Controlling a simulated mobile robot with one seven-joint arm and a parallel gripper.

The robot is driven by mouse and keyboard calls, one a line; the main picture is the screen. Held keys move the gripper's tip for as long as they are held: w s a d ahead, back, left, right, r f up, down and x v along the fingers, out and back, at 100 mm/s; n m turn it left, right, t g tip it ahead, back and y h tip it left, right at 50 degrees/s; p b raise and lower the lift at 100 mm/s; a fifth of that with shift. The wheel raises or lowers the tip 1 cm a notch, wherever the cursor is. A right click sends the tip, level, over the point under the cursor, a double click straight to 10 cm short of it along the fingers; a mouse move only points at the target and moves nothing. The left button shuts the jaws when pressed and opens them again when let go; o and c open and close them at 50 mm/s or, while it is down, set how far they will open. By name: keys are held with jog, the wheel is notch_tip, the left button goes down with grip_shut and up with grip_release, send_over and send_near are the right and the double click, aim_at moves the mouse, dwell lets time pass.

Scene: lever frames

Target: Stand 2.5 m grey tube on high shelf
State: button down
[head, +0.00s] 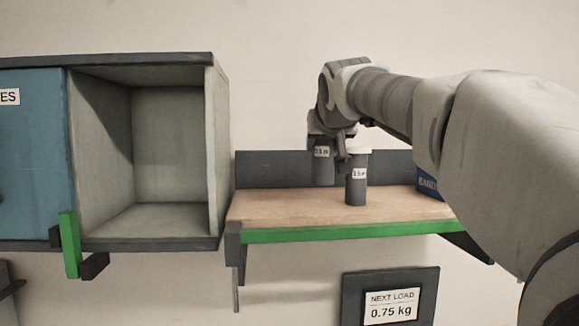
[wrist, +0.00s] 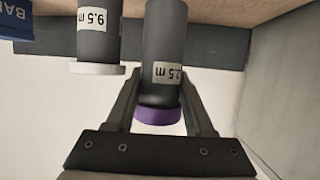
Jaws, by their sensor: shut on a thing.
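My gripper (head: 332,148) is shut on a grey tube (head: 321,172) with a purple cap, which shows in the wrist view (wrist: 165,38). Its pale label appears to read 2.5 m. The tube is upright over the back part of the wooden shelf (head: 290,207) with a green front edge. I cannot tell whether its base touches the board. In the wrist view my fingers (wrist: 160,80) lie on both sides of the tube near its cap.
A second grey tube (head: 356,190) with a white cap stands close by, nearer the shelf front. A blue box (head: 428,184) is at the right. An open grey cabinet (head: 170,150) stands left. The shelf's left part is clear.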

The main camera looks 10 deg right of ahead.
aim_at(325, 162)
jog(key=shift+f, duration=2.05)
jog(key=shift+f, duration=0.15)
jog(key=c, duration=0.5)
grip_release()
jog(key=shift+c, duration=0.2)
